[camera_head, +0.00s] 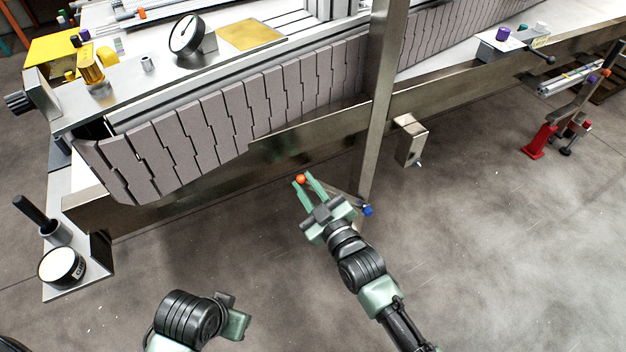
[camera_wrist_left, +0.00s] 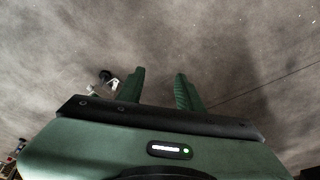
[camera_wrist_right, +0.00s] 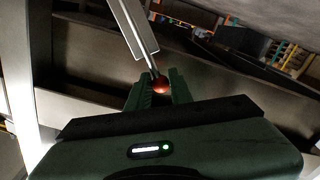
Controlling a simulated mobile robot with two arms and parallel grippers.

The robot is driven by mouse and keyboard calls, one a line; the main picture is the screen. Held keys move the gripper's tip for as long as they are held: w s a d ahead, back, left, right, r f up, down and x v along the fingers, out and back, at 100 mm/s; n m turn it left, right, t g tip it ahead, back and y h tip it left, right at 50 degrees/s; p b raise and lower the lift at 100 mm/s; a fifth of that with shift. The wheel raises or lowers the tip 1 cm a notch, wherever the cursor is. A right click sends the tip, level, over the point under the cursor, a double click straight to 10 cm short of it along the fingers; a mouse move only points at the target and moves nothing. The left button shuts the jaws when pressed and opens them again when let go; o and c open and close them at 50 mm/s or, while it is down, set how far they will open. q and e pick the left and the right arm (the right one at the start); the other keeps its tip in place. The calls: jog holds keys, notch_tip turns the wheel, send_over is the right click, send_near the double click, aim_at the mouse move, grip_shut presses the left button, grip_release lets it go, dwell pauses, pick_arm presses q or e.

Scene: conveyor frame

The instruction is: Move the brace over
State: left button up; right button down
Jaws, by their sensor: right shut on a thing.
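My right gripper (camera_head: 306,184) is in front of the conveyor frame, beside the upright metal post. Its fingers are shut on a small orange ball knob (camera_head: 300,179). In the right wrist view, the red-orange knob (camera_wrist_right: 160,85) sits between the fingertips of the right gripper (camera_wrist_right: 163,85), at the end of a thin metal bar (camera_wrist_right: 135,30), which appears to be the brace. In the head view the gripper hides most of this bar. My left gripper (camera_wrist_left: 158,82) is open and empty over bare floor; its fingertips are not clear in the head view.
The upright post (camera_head: 379,110) stands close to my right gripper, with a blue knob (camera_head: 367,211) near its foot. A metal box (camera_head: 410,142) hangs off the conveyor rail. A red clamp (camera_head: 540,141) stands at right. The floor in front is clear.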

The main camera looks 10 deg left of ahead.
pick_arm(q)
jog(key=shift+v, duration=0.8)
pick_arm(e)
jog(key=shift+s+a+f, duration=0.4)
jog(key=shift+a+f, duration=0.05)
jog(key=shift+a, duration=0.1)
pick_arm(q)
jog(key=shift+s+a+f, duration=0.1)
jog(key=shift+f, duration=0.05)
pick_arm(e)
jog(key=shift+f, duration=0.1)
